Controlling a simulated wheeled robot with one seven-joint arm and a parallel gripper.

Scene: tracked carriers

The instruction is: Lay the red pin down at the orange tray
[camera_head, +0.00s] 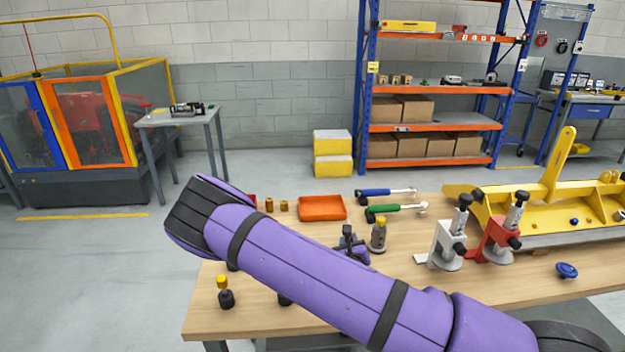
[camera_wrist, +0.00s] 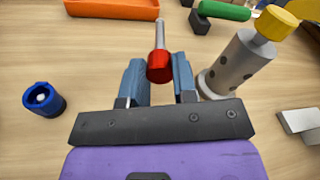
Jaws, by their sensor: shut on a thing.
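The red pin (camera_wrist: 159,66) has a red head and a thin metal shaft. In the wrist view it sits between the two fingers of my gripper (camera_wrist: 157,75), which is shut on it, with the shaft pointing away toward the tray. The orange tray (camera_head: 322,208) lies flat on the wooden table in the head view, behind my gripper (camera_head: 349,243). Its near edge also shows at the top of the wrist view (camera_wrist: 112,9), apart from the pin. The pin is hidden or too small to make out in the head view.
A grey cylinder with a yellow cap (camera_wrist: 236,64) stands close right of my gripper. A blue ring-like part (camera_wrist: 43,98) is to the left. Green-handled (camera_head: 396,208) and blue-handled (camera_head: 386,191) tools lie right of the tray. Grey (camera_head: 447,244) and red (camera_head: 495,241) clamps stand further right.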

